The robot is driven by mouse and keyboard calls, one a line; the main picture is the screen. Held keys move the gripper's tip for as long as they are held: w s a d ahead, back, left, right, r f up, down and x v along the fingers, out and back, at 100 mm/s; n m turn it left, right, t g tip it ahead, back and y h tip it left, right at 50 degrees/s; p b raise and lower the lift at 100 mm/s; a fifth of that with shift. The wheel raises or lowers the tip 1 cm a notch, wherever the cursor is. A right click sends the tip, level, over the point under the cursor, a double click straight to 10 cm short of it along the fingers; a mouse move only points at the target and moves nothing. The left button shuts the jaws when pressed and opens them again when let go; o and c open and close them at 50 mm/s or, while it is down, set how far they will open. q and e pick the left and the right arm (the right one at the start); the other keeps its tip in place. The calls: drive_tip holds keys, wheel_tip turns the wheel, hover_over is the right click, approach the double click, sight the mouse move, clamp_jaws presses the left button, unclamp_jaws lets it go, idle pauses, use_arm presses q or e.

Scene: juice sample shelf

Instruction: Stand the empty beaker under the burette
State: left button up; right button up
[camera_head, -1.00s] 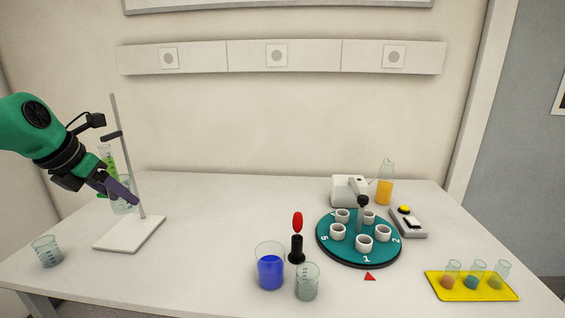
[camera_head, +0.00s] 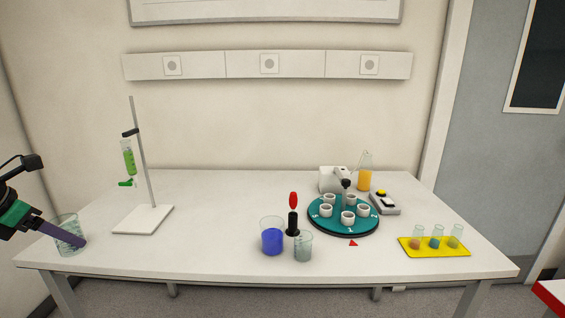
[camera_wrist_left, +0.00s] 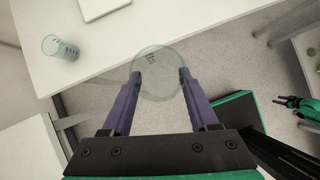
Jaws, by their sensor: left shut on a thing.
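My left gripper (camera_wrist_left: 158,78) is shut on a clear beaker (camera_wrist_left: 158,84); it looks empty. In the wrist view this beaker is between the purple fingertips, over the floor just off the table edge. Another clear beaker (camera_wrist_left: 60,47) stands on the table. In the head view the gripper (camera_head: 84,243) overlaps clear glass (camera_head: 66,220) at the table's left end; I cannot separate the two beakers there. The burette (camera_head: 129,158), with green liquid and a green tap, hangs on the stand (camera_head: 145,219). The spot below its tap is clear. A small green-and-black part, probably my right gripper (camera_wrist_left: 300,104), shows at right; its jaws are unclear.
A beaker of blue liquid (camera_head: 272,242), a clear beaker (camera_head: 303,247) and a red-topped black tool (camera_head: 292,220) stand mid-table. A teal carousel (camera_head: 343,229), orange flask (camera_head: 365,175) and yellow tray (camera_head: 433,252) are to the right. The table is free between stand and blue beaker.

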use_arm(q)
drive_tip(key=s+d+f+m+g+h, duration=0.1)
drive_tip(key=s+f+m+h, duration=0.15)
drive_tip(key=f, duration=0.55)
drive_tip(key=s+d+f+m+g+h, duration=0.1)
drive_tip(key=s+f+m, duration=0.3)
drive_tip(key=f, duration=0.4)
drive_tip(key=s+d+f+m+g+y, duration=0.1)
drive_tip(key=d+f+m+g, duration=0.2)
drive_tip(key=d+m, duration=0.5)
drive_tip(key=s+d+f+m+g+y, duration=0.1)
drive_tip(key=d+f+m+g, duration=0.3)
drive_tip(key=d+m, duration=0.5)
drive_tip(key=s+d+f+m+g+y, duration=0.1)
drive_tip(key=d+f+m+g+y, duration=0.2)
drive_tip(key=d+m, duration=0.5)
drive_tip(key=shift+s+d+f+m+g, duration=0.2)
drive_tip(key=shift+d+f+m+g, duration=0.2)
drive_tip(key=shift+f+m, duration=0.25)
